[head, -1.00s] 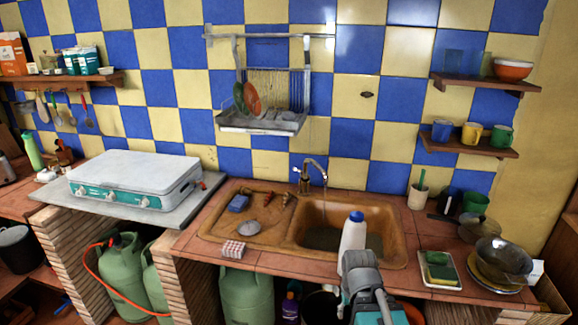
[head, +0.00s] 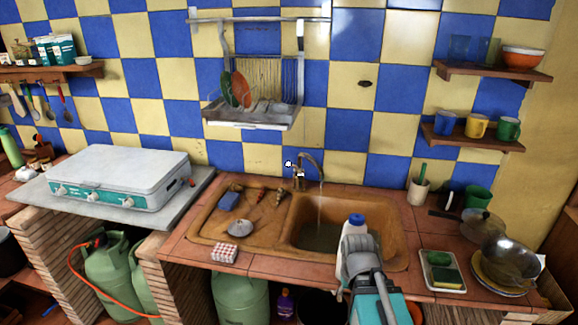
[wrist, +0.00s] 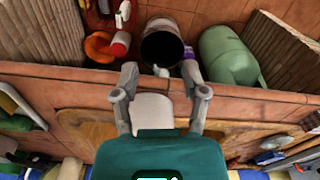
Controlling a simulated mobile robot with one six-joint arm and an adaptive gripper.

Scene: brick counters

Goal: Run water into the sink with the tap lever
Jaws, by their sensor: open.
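The tap (head: 302,172) rises at the back edge of the brown sink (head: 397,225), with its curved spout over the basin. A small lever or knob (head: 289,164) shows at its left side. A thin stream of water (head: 320,207) falls from the spout into the basin. My gripper is open in the wrist view (wrist: 159,74), its two fingers apart, above the counter's front edge. A pale object (wrist: 152,112) shows between the fingers; I cannot tell whether they touch it. In the head view my arm is at the sink's front, well away from the tap, and hides the fingertips.
A white bottle with a blue cap (head: 356,220) stands at the sink's front, partly behind my arm. A checked block (head: 224,253) and a sponge tray (head: 443,271) flank the sink. A dish rack (head: 250,116) hangs above. A stove (head: 125,172) is at left, pans (head: 508,260) at right.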

